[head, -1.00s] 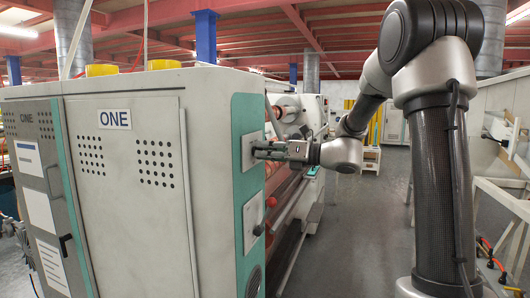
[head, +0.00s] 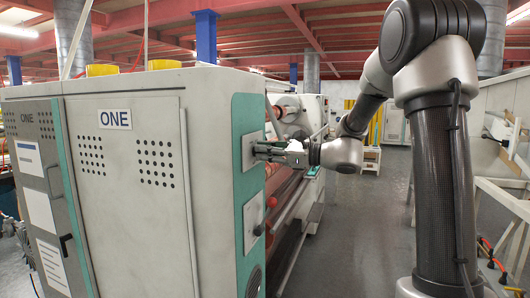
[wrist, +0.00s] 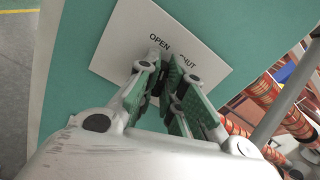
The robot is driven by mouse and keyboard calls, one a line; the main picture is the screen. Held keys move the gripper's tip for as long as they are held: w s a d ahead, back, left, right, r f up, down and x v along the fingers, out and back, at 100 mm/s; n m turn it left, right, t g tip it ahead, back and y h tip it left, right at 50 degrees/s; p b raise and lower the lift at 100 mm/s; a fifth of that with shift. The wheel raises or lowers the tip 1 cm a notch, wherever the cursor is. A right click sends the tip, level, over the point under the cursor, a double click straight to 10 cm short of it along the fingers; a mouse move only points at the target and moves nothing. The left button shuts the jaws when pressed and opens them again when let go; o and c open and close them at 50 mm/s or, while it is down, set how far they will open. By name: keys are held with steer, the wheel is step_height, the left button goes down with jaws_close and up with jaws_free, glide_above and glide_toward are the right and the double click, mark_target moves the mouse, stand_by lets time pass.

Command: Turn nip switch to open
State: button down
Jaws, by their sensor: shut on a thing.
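The nip switch's white plate (wrist: 117,48) is on the teal panel (wrist: 90,95) of the machine. In the wrist view it reads "OPEN" on the left and partly covered "SHUT" on the right, and it looks tilted relative to my gripper. The same plate (head: 246,152) shows on the machine's right side in the head view. My gripper (wrist: 172,75) is at the middle of the plate, shut on the nip switch between the two labels. The fingers hide the switch itself, so I cannot tell its exact angle. In the head view, my gripper (head: 262,150) reaches the plate from the right.
Rollers (head: 288,185) lie behind the panel. The grey cabinet marked "ONE" (head: 115,200) fills the left. The floor aisle (head: 355,240) on the right is open.

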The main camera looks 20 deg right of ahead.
steer(key=shift+n, duration=1)
steer(key=c, duration=1.5)
jaws_free()
steer(key=shift+c, duration=0.2)
steer(key=v, duration=1.2)
